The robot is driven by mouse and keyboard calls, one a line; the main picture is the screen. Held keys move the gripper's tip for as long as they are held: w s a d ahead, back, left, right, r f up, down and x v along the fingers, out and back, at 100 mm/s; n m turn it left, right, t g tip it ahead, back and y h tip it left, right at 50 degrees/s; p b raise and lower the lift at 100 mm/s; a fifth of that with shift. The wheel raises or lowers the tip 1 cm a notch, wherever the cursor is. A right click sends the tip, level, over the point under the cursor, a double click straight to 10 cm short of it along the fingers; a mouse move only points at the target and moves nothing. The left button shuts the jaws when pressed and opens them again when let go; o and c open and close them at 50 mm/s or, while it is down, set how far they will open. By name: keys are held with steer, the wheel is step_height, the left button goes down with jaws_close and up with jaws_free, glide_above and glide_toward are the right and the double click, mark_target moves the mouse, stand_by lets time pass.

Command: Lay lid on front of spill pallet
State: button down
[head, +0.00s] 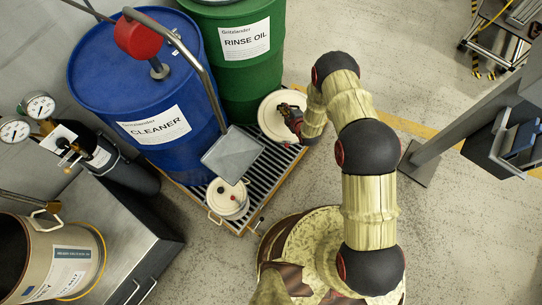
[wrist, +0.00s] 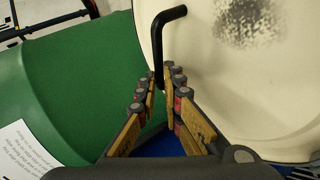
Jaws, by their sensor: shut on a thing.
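The cream round lid (head: 270,113) is at the right rear of the spill pallet in the head view, in front of the green drum. In the wrist view the lid (wrist: 255,90) fills the right side, with a dark smudge and a black bent handle (wrist: 162,45). My gripper (head: 291,117) is at the lid's right side. In the wrist view my gripper (wrist: 160,92) is shut on the handle. The spill pallet (head: 270,165) has a dark slatted grate and a tan edge. I cannot tell whether the lid touches the pallet.
A blue drum (head: 150,75) with a red-topped pump and the green drum (head: 235,50) stand behind. A grey post (head: 440,150) is at right.

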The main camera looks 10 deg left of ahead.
steer(key=shift+s+a+f+n+g+y+b, duration=0.3)
steer(key=shift+s+a+f+b, duration=0.8)
steer(key=shift+f, duration=3.75)
steer(key=shift+s+a+f+n+g+y+b, duration=0.25)
steer(key=shift+s+a+f+n+y+b, duration=0.7)
steer(key=shift+f, duration=3.85)
steer(key=shift+s+a+f+m+g+h+b, duration=0.2)
steer(key=shift+s+a+f+b, duration=0.95)
steer(key=shift+f, duration=3.7)
steer(key=shift+w+a+r, duration=0.1)
steer(key=shift+w+a, duration=0.3)
steer(key=shift+a, duration=0.15)
steer(key=c, duration=1.9)
jaws_free()
steer(key=p+v, duration=0.4)
steer(key=v, duration=0.8)
steer(key=shift+d+p, duration=0.1)
steer(key=shift+p, duration=0.2)
